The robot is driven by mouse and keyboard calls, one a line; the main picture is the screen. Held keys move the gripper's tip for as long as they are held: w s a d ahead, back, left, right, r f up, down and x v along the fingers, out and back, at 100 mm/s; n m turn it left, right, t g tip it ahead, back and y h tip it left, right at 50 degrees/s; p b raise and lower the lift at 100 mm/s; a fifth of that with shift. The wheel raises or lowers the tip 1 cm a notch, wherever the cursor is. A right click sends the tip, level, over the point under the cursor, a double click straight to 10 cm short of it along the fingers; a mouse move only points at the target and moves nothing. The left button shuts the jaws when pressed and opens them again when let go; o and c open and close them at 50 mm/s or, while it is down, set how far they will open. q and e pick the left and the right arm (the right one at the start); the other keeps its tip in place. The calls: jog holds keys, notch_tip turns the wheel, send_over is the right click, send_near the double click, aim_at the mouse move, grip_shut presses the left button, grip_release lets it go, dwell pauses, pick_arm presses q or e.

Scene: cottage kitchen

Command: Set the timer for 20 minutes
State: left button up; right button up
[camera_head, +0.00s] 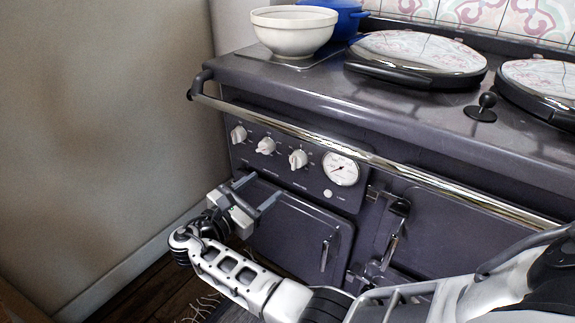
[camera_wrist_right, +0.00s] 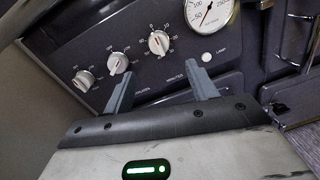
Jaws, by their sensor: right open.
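Three white knobs sit in a row on the dark range's control panel. The rightmost knob (camera_head: 298,159) has a ring of small numbers and seems to be the timer; the right wrist view shows it closer (camera_wrist_right: 159,43), with lettering like "MINUTES" below it. I cannot read its exact setting. My right gripper (camera_head: 267,185) is open and empty in front of the panel, below the knobs. In the right wrist view its fingertips (camera_wrist_right: 160,70) are spread, with the timer knob showing above and between them, apart from it. My left gripper is not in view.
The middle knob (camera_head: 265,145) and left knob (camera_head: 238,134) are close by. A round gauge (camera_head: 341,169) is right of the timer knob. A chrome rail (camera_head: 300,133) runs above the panel. Oven doors (camera_head: 300,235) are below. A cream bowl (camera_head: 293,32) stands on top.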

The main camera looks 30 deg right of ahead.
aim_at(292, 165)
jog(key=b+x, duration=0.1)
jog(key=x, duration=0.9)
jog(key=shift+w+d, duration=0.25)
jog(key=shift+d, duration=0.05)
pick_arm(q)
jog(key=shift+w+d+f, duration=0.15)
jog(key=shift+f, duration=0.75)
pick_arm(e)
jog(key=c, duration=1)
